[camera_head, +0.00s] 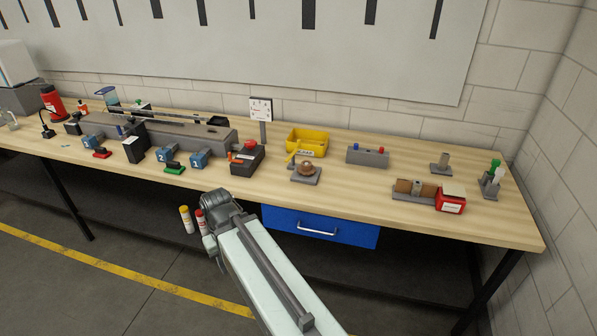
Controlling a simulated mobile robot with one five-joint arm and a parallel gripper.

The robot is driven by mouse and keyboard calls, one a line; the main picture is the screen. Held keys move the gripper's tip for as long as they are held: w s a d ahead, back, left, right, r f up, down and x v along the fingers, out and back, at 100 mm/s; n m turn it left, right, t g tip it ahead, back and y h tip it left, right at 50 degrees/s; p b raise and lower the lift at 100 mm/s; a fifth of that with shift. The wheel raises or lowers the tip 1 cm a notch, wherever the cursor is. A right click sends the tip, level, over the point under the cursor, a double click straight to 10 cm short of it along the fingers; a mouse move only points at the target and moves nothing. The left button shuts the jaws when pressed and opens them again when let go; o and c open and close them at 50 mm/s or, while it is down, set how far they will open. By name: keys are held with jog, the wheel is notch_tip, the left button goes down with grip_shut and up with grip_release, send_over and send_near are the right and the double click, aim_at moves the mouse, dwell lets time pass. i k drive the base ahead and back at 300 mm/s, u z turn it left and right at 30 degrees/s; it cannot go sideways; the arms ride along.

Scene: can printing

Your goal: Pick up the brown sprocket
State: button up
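A round brown piece, which looks like the brown sprocket (305,168), sits on a small grey stand (308,178) near the middle of the workbench, just in front of a yellow bin. Its teeth are too small to make out. My arm reaches up from the bottom of the view, and its end, with my gripper (212,222), is in front of the bench's front edge, left of and nearer than the brown piece. The gripper is apart from the brown piece. Its fingers are not clear, so I cannot see whether they are open or shut.
The yellow bin (307,142) stands behind the stand. A black box with a red button (247,160) is to its left. A blue drawer (320,228) hangs below. Bench surface right of the stand is clear.

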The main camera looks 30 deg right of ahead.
aim_at(308, 170)
jog(key=u, duration=0.2)
jog(key=i, duration=2.2)
jog(key=z, duration=0.15)
